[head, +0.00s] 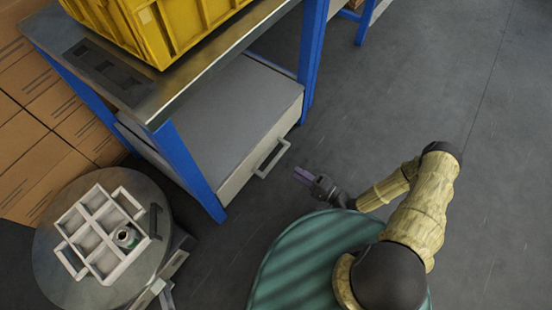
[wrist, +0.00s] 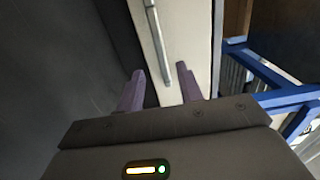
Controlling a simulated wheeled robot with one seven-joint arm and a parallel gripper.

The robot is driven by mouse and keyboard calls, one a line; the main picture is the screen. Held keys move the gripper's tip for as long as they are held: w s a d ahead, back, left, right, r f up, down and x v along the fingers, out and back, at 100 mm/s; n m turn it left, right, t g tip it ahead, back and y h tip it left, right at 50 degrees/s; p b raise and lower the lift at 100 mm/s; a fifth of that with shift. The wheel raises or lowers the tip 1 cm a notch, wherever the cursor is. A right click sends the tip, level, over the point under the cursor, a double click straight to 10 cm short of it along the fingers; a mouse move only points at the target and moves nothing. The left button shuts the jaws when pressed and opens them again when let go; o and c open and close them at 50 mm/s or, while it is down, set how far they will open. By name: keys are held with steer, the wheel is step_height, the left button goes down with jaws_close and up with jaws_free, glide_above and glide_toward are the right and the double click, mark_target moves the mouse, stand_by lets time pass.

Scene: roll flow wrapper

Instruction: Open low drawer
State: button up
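The low drawer (head: 262,150) is a light grey front under the workbench in the head view, and it looks closed. Its bar handle (head: 272,158) sticks out toward my side. My gripper (head: 303,176) is just to the right of the handle and apart from it. In the wrist view the two purple fingers of my gripper (wrist: 165,88) are spread apart with nothing held between them. The handle (wrist: 157,45) runs lengthwise ahead of the fingertips, in line with the gap, on the pale drawer front (wrist: 193,40).
The workbench (head: 215,62) has blue legs and carries a yellow crate (head: 160,25). A round table (head: 60,225) at lower left holds a divided white tray (head: 75,218) with a small can (head: 126,237). Cardboard boxes (head: 40,150) stand at left. The floor right of the drawer is clear.

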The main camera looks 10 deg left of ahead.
mark_target(276, 159)
steer(key=x, duration=1)
steer(key=shift+w+a, duration=0.1)
steer(key=shift+a, duration=0.2)
jaws_close()
